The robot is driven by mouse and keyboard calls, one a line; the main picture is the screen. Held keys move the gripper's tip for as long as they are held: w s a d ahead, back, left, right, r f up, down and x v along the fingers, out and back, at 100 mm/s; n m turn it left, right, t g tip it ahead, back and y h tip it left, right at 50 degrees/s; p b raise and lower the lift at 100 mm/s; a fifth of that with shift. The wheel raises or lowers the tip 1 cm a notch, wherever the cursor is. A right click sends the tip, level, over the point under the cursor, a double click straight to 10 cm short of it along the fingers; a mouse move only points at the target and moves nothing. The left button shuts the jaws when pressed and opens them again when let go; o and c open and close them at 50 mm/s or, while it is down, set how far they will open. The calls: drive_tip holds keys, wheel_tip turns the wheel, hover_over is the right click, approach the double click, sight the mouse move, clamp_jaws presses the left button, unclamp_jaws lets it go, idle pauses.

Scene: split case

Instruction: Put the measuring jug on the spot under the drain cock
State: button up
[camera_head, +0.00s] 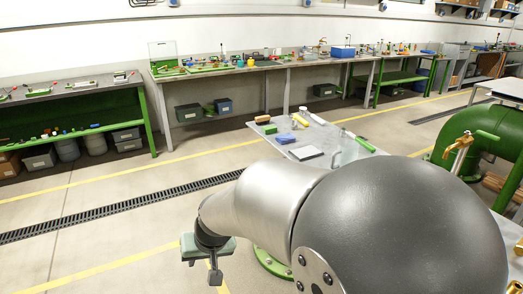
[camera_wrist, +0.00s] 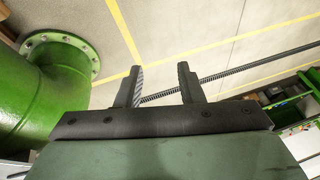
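A clear, upright vessel that looks like the measuring jug (camera_head: 345,152) stands on the grey table, partly hidden behind my arm in the head view. The brass drain cock (camera_head: 459,145) sticks out from the green pipe at the right. The spot under it is hidden by my arm. My gripper (camera_head: 202,268) is left of the table, well away from the jug and over the floor. In the wrist view, the two fingers of my gripper (camera_wrist: 159,84) are spread with nothing between them. The jug and cock are not visible in the wrist view.
The green pipe (camera_wrist: 40,95) curves at left in the wrist view. Floor around my gripper is open.

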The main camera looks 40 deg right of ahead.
drive_tip(key=w+d+f+m+t+h, duration=0.2)
drive_tip(key=w+d+m, duration=0.1)
drive_tip(key=w+d, duration=0.45)
drive_tip(key=m+g+h+b, duration=0.2)
drive_tip(key=m+g+h, duration=0.3)
drive_tip(key=m+h, duration=0.85)
approach(334, 157)
drive_tip(key=d+f+n+h, duration=0.1)
drive_tip(key=d+f+h, duration=0.1)
drive_tip(key=d+f+n+h, duration=0.1)
drive_tip(key=f+n, duration=0.1)
drive_tip(key=shift+w+d+h, duration=0.35)
drive_tip(key=shift+w, duration=0.05)
drive_tip(key=shift+w+d+r+p, duration=0.1)
drive_tip(key=shift+w+d+p, duration=0.1)
drive_tip(key=shift+d, duration=0.85)
drive_tip(key=shift+w+d+f+p, duration=0.1)
drive_tip(key=shift+d+p, duration=0.1)
drive_tip(key=shift+d, duration=0.85)
drive_tip(key=shift+w+d+r+p, duration=0.1)
drive_tip(key=shift+w+d+p, duration=0.1)
drive_tip(key=shift+d, duration=0.8)
drive_tip(key=shift+s, duration=0.1)
clamp_jaws()
